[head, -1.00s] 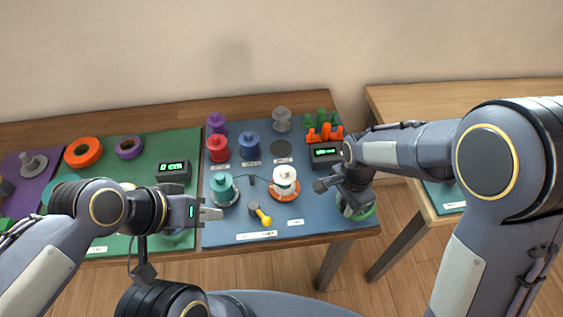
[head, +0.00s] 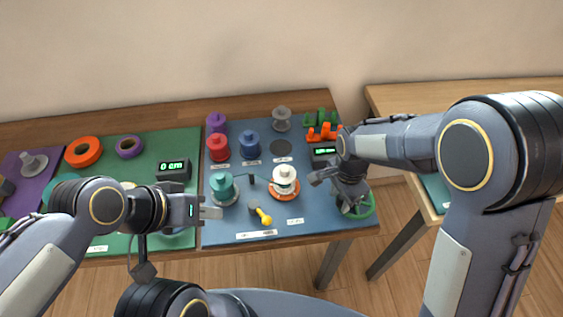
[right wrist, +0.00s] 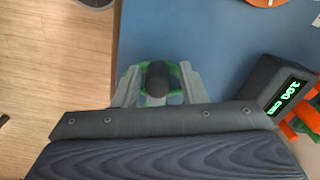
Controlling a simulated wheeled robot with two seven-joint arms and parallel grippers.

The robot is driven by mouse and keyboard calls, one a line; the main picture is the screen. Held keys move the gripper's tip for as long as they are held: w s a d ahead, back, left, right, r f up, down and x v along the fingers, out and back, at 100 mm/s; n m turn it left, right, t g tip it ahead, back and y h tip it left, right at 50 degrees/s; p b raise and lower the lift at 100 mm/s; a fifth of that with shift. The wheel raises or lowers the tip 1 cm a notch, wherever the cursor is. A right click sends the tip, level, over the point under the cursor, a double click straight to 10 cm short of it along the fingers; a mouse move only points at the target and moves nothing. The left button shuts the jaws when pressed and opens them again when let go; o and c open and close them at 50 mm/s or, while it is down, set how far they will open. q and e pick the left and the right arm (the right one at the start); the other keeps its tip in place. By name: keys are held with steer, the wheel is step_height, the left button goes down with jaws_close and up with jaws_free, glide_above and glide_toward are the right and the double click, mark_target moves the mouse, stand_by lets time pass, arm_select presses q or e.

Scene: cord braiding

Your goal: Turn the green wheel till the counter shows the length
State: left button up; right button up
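The green wheel (head: 367,208) is at the front right corner of the blue mat, partly hidden by my right gripper (head: 350,205). In the right wrist view, the gripper (right wrist: 159,75) has its fingers apart on either side of a dark knob (right wrist: 157,82) over the wheel (right wrist: 176,72). Green shows between knob and fingers. The counter (head: 324,151) stands behind the wheel; in the right wrist view the tilted counter (right wrist: 285,95) appears to read 100 cm. My left gripper (head: 211,213) hovers near the mats' shared edge; its finger opening is unclear.
A teal spool (head: 222,189) and a white spool (head: 284,181) on an orange disc stand left of the wheel, with a dark cord between them. A yellow-handled tool (head: 262,215) lies in front. Another counter (head: 172,169) reads 0 cm on the green mat.

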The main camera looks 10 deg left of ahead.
steer(key=shift+o, duration=0.8)
step_height(320, 180, up, 7)
steer(key=shift+d+r, duration=0.15)
steer(key=shift+r, duration=0.35)
steer(key=s+d+r+n+t+y, duration=0.2)
steer(key=s+d+r+n, duration=0.1)
steer(key=s+d, duration=0.4)
steer(key=s+d+r+n+t+y, duration=0.1)
steer(key=s+d+r+n+t, duration=0.2)
steer(key=s+d, duration=0.5)
steer(key=shift+s+r+n+t+y, duration=0.35)
steer(key=shift+s+r+n, duration=0.35)
steer(key=shift+s+n, duration=0.85)
steer(key=shift+s, duration=0.15)
